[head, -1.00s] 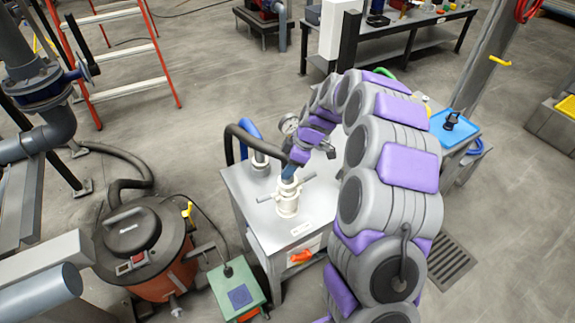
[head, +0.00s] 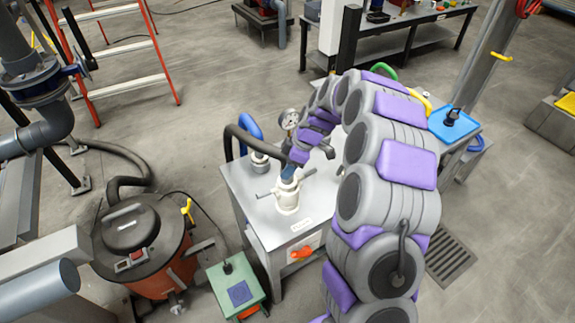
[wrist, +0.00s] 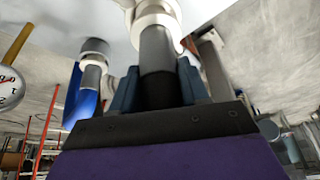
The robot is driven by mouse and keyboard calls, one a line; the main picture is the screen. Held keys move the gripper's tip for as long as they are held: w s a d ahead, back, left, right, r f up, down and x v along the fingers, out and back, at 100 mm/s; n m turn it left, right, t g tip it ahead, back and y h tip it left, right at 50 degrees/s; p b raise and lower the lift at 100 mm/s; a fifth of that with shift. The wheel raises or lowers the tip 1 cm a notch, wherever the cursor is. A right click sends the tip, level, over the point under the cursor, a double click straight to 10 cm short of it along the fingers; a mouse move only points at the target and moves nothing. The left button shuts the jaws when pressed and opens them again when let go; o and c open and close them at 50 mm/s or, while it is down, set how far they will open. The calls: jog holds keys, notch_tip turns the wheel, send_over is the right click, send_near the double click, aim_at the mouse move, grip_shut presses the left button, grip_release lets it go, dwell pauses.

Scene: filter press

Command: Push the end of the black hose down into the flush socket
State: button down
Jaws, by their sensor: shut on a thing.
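The white flush socket (head: 288,198) stands upright on the grey bench, with a lever sticking out on each side. My gripper (head: 289,172) is directly above it and partly hidden by my arm. In the wrist view, my gripper (wrist: 158,82) is shut on the black hose's end (wrist: 157,52), with a dark finger on each side. The hose end meets the white socket collar (wrist: 155,14) in line with it. How deep it sits is hidden. The black hose (head: 240,131) arches up from behind the bench towards my gripper.
A blue hose (head: 250,126) on a grey fitting stands left of the socket, with a pressure gauge (head: 289,119) close behind. The grey bench (head: 262,222) has an orange handle (head: 301,252) in front. A drum vacuum (head: 140,243) and a green box (head: 237,286) stand left on the floor.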

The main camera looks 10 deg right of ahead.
jog(key=shift+f, duration=0.75)
jog(key=shift+c, duration=2.4)
grip_release()
